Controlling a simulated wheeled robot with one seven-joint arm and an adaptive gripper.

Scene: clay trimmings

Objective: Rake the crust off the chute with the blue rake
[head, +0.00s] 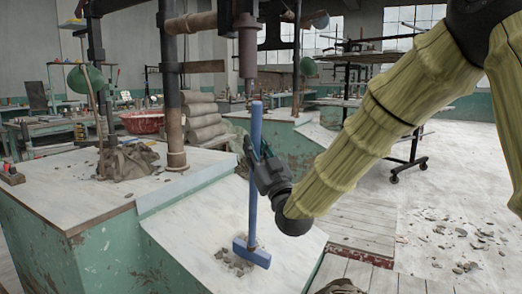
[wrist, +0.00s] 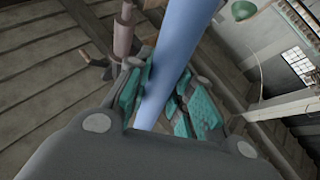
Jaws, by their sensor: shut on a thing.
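The blue rake (head: 252,251) stands nearly upright in the head view, its wide head low on the sloping pale chute (head: 185,222). My gripper (head: 262,172) is shut on the rake's handle, around its middle. In the wrist view the handle (wrist: 182,50) runs between the teal finger pads of my gripper (wrist: 162,100). Grey-brown crust bits (head: 229,262) lie on the chute just left of and around the rake head. Whether the head presses on the chute surface or hovers just over it is hard to tell.
A green-sided bench (head: 70,190) with a clay heap (head: 128,160) and an iron post (head: 170,80) stands to the left. A dark spindle (head: 247,50) hangs close behind the handle top. Crumbs litter the pale floor (head: 450,215) at right. Wooden boards (head: 365,225) lie beside the chute.

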